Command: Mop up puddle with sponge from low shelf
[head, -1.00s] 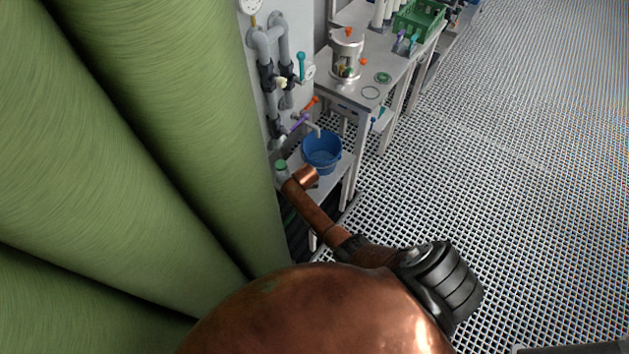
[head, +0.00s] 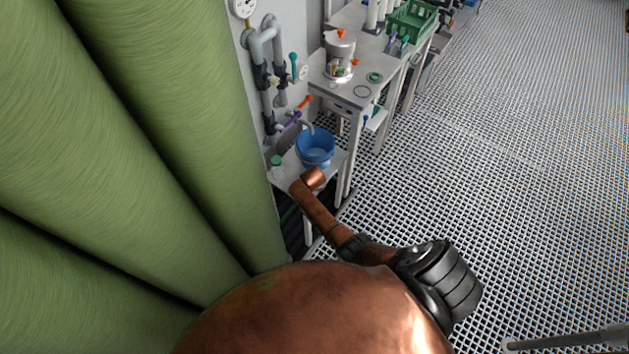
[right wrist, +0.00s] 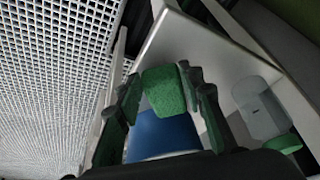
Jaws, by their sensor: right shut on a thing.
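A green sponge (right wrist: 164,90) is between the fingers of my right gripper (right wrist: 163,88) in the right wrist view. The gripper is shut on it. The blue bucket (right wrist: 160,134) shows just past the sponge, partly hidden by the fingers. In the head view the bucket (head: 315,145) stands on the low shelf (head: 289,176) under a tap. My right arm (head: 318,212) reaches toward that shelf, but its gripper and the sponge are hidden there. I cannot make out a puddle. My left gripper is in neither view.
A jar with a green lid (head: 277,161) stands on the low shelf. Pipes (head: 266,85) with valves line the wall. A bench (head: 352,88) holds a steel vessel (head: 339,57) and a green crate (head: 411,20).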

